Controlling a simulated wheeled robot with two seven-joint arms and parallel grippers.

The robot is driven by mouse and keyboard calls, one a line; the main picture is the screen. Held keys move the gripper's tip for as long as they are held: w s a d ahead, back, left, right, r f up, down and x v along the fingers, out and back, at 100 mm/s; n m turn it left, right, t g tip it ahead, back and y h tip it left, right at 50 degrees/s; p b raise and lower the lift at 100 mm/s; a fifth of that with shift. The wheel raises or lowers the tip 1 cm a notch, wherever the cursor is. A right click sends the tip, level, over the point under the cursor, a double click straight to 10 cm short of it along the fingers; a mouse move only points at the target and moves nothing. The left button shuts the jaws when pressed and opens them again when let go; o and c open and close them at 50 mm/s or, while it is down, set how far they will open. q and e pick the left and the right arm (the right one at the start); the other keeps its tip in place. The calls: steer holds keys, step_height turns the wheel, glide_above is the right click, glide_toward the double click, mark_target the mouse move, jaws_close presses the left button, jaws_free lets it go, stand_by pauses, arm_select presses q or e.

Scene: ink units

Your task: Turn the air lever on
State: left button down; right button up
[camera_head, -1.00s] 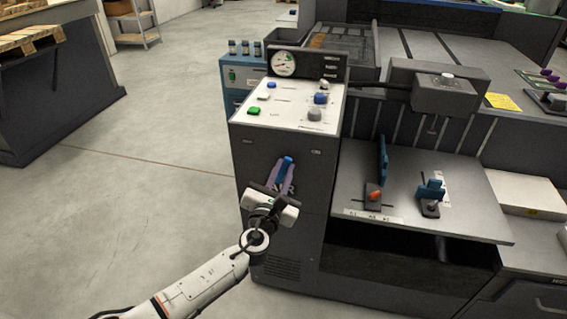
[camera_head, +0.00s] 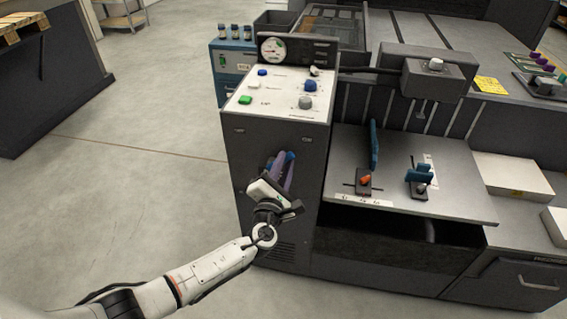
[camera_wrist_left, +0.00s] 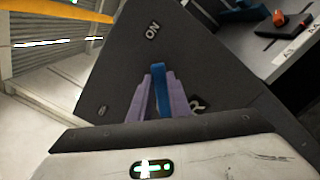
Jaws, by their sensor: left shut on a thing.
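The air lever (camera_head: 291,156) is a blue handle on the dark front panel of the machine's control cabinet. It also shows in the left wrist view (camera_wrist_left: 160,88), standing between two purple fingers. My left gripper (camera_head: 284,167) is shut on this lever, with a finger on each side. The gripper and lever lean toward the right in the head view. In the left wrist view an "ON" mark (camera_wrist_left: 153,31) is on the panel beyond the lever. A partly hidden label ending in "R" (camera_wrist_left: 197,104) sits beside the fingers. The lever's base is hidden. My right gripper is out of view.
The cabinet's white top panel (camera_head: 275,98) carries several buttons and knobs, with a round gauge (camera_head: 272,48) behind. A grey shelf (camera_head: 400,165) with an orange-knobbed slider (camera_head: 365,180) lies to the right. The floor (camera_head: 130,190) to the left is clear.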

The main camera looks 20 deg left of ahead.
arm_select(q)
steer(key=shift+f, duration=0.1)
steer(key=c, duration=1.6)
jaws_free()
steer(key=shift+c, duration=0.2)
steer(key=s+d+p, duration=0.1)
steer(key=s, duration=0.9)
steer(key=shift+s+d, duration=0.15)
steer(key=shift+d, duration=0.1)
